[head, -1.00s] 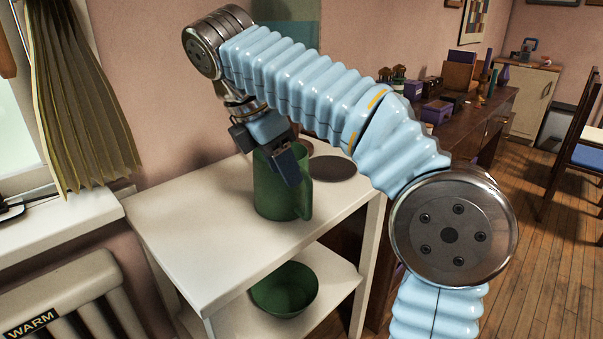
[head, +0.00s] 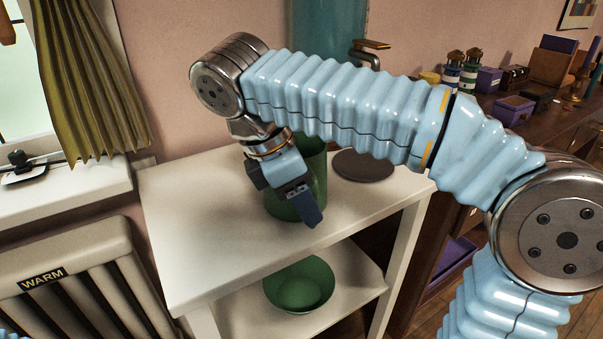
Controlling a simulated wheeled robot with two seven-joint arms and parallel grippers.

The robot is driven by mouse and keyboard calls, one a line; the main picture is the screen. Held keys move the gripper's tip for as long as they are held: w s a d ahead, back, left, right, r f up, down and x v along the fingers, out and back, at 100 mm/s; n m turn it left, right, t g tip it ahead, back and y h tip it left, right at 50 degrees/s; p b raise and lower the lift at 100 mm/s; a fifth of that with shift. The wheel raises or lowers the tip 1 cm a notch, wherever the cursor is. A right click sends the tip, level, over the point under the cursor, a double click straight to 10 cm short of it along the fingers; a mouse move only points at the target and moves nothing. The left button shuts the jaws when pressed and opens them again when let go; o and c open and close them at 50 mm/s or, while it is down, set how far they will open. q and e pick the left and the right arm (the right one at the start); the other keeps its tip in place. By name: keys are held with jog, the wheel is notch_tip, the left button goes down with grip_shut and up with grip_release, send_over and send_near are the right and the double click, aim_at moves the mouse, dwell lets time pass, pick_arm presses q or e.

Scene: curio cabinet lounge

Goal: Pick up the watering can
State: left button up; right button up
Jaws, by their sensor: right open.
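A tall green can (head: 317,172), which I take for the watering can, stands upright on the top of the white shelf unit (head: 205,225). My right gripper (head: 298,195) points down at it from the upper left and covers its front and left side. The jaws are open. I cannot tell whether a finger touches the can or reaches inside it. No spout shows. My left gripper is not in view.
A dark round disc (head: 364,165) lies right of the can. A green bowl (head: 299,285) sits on the lower shelf. A teal container (head: 330,30) with a tap stands behind. A radiator (head: 75,285) and windowsill (head: 75,200) are at left. The shelf top's front left is clear.

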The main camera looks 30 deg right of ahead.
jog(key=shift+b+x, duration=0.65)
jog(key=shift+x, duration=0.45)
jog(key=shift+d+f, duration=0.1)
jog(key=shift+f, duration=0.25)
jog(key=shift+r, duration=0.1)
grip_shut()
jog(key=shift+r, duration=0.1)
